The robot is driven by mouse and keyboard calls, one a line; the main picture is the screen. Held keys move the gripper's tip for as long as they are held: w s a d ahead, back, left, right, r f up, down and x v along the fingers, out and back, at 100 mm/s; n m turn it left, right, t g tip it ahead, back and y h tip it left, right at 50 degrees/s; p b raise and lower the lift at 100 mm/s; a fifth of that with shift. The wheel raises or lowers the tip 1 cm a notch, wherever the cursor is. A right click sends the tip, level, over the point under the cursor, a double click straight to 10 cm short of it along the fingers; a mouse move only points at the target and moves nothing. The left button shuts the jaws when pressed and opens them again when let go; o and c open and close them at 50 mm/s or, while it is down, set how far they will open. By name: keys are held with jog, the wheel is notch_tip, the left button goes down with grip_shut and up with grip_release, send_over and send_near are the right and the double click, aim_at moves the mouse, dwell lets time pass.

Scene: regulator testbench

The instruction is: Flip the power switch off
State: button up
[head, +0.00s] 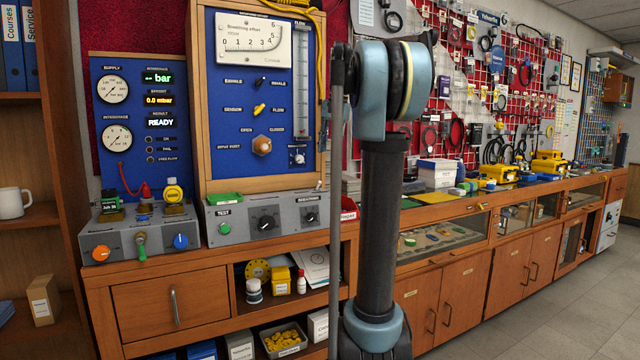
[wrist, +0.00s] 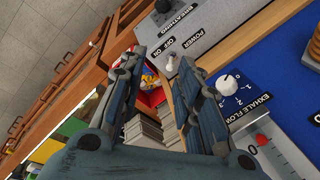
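The power switch (wrist: 171,63) shows in the wrist view as a small pale toggle on a grey panel (wrist: 207,22), beside the printed words POWER and OFF ON. Which way its lever leans is too small to tell. My gripper (wrist: 165,60) is open, with its two dark fingers apart and nothing between them. The switch lies beyond the fingertips, roughly in line with the gap; I see no contact. In the head view the grey control box (head: 240,226) has a green TEST button and black knobs. My arm stands in front of its right side, and the switch and gripper are hidden there.
A blue panel (wrist: 290,80) with a white exhale flow knob (wrist: 230,85) is right of the fingers in the wrist view. A wooden edge (wrist: 240,45) runs between it and the grey panel. A red box (wrist: 150,80) lies behind the left finger. Floor at the right (head: 540,300) is clear.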

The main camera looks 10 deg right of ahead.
jog(key=w+d+r+m, duration=0.1)
jog(key=w+r, duration=0.2)
jog(key=w, duration=0.3)
jog(key=x, duration=1.6)
jog(key=shift+s+a+f, duration=0.2)
jog(key=shift+a+f, duration=0.15)
jog(key=shift+f, duration=0.05)
grip_shut()
